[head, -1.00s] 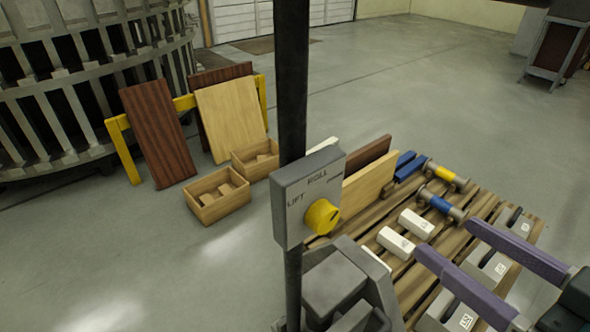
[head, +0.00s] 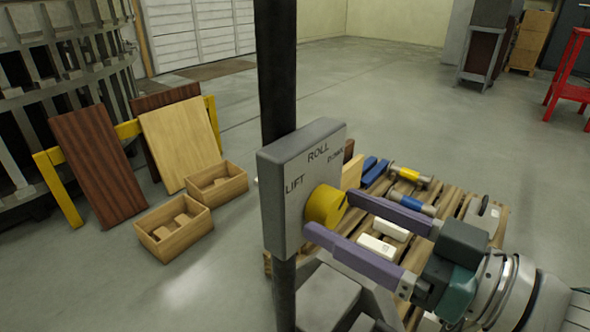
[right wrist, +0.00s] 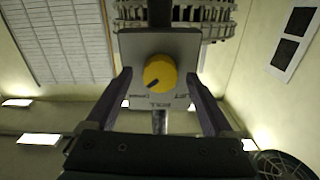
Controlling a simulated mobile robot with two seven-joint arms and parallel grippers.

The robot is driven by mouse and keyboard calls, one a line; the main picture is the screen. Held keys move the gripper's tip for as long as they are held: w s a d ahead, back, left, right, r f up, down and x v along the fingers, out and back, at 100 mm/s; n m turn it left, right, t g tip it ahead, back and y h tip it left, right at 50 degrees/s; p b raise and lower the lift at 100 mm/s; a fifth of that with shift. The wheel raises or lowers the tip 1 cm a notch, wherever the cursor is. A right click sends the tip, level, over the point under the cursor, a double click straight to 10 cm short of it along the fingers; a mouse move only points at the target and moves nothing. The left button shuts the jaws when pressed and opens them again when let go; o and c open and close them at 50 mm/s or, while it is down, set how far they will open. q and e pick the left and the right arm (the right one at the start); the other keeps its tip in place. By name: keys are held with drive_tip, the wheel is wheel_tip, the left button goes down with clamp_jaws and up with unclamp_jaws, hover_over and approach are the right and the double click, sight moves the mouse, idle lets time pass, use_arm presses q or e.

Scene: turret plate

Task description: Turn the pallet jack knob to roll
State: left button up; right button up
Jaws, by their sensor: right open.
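The yellow round knob (head: 324,207) sits on the face of a grey control box (head: 283,170) lettered LIFT, ROLL and a third word that I cannot read for sure. The box is fixed to a dark upright post (head: 275,70). My right gripper (head: 331,213) is open, its two purple fingers reaching to either side of the knob. In the right wrist view the knob (right wrist: 160,74) lies between the fingers with gaps on both sides. Its dark mark points toward the third word, not ROLL. My left gripper is not in view.
Behind the box a wooden pallet (head: 455,205) carries white blocks, blue pieces and yellow and blue rollers. Two wooden boxes (head: 175,228) and leaning boards (head: 98,165) stand at left. A red stand (head: 570,80) is at far right. Floor between is clear.

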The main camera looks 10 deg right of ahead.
drive_tip(key=shift+w+a, duration=0.35)
drive_tip(key=shift+c, duration=0.4)
drive_tip(key=c, duration=1.3)
drive_tip(key=shift+n, duration=0.4)
drive_tip(key=n, duration=0.4)
drive_tip(key=shift+n+p, duration=0.3)
drive_tip(key=shift+p, duration=0.05)
drive_tip(key=shift+n, duration=2.2)
drive_tip(key=shift+r, duration=0.1)
